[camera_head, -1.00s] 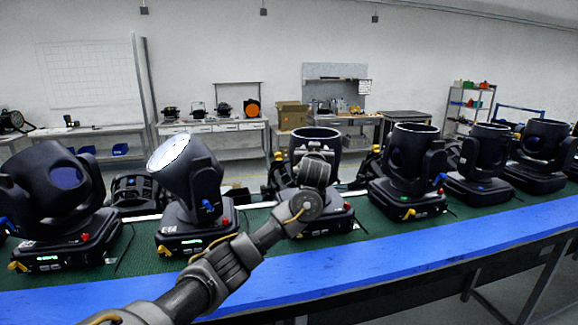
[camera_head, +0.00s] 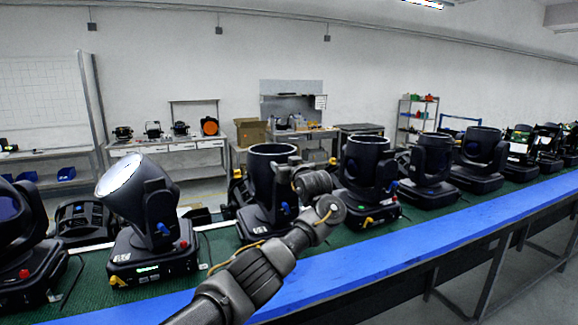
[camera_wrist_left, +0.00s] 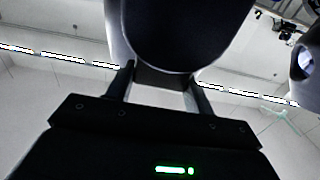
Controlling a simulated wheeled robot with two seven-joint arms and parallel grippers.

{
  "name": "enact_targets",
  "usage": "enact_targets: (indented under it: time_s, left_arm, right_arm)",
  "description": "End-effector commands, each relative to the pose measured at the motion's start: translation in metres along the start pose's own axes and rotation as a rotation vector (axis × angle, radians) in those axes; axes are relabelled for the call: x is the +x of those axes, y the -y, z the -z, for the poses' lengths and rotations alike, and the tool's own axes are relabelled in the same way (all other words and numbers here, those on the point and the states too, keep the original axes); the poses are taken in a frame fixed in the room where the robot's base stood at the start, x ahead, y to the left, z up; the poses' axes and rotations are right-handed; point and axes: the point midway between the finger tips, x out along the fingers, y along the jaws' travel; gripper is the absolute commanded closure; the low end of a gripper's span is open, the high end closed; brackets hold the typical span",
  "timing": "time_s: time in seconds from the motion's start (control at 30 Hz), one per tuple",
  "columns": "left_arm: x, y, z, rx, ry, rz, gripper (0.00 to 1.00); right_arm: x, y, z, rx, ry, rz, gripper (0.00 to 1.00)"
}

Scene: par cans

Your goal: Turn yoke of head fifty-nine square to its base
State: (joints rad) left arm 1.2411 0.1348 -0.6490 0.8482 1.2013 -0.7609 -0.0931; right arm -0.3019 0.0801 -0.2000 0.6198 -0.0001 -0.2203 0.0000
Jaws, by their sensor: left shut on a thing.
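A black moving head (camera_head: 262,187) with an open round top stands upright on the green strip, in the middle of the head view. Its base (camera_head: 262,222) is partly hidden by my arm. My left gripper (camera_head: 287,174) is at its right, near side, and the contact is hidden by the wrist. In the left wrist view my gripper (camera_wrist_left: 160,80) has its two dark fingers closed on a dark part (camera_wrist_left: 163,78) below the rounded black head (camera_wrist_left: 185,30). I cannot read any number, nor tell the yoke's exact angle to the base. My right gripper is not in view.
A tilted head with a pale lens (camera_head: 122,178) stands to the left, another (camera_head: 368,168) close at the right, several more beyond. The blue table edge (camera_head: 400,255) runs along the front. Wall benches (camera_head: 185,146) stand behind. The near floor at right is clear.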

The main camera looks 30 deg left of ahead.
Motion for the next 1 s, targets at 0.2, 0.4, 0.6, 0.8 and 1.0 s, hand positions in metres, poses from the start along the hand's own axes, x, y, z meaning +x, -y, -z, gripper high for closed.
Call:
enact_targets:
  time_s: [0.2,0.4,0.6,0.8,1.0]
  left_arm:
    - [0.000,-0.001,0.001,0.001,-0.001,-0.002,0.89]
    - [0.000,-0.001,0.001,0.000,-0.001,-0.002,0.31]
    - [0.000,0.000,0.000,0.000,-0.001,-0.001,0.26]
    - [-0.005,-0.001,-0.001,-0.002,-0.002,-0.002,0.26]
    - [-0.038,-0.002,-0.003,-0.006,-0.002,-0.007,0.26]
  right_arm:
    - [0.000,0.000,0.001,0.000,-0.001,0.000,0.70]
    - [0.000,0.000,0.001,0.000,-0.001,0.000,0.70]
    - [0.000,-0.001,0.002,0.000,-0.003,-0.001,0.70]
    - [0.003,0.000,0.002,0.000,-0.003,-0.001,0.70]
    - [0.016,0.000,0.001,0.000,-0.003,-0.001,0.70]
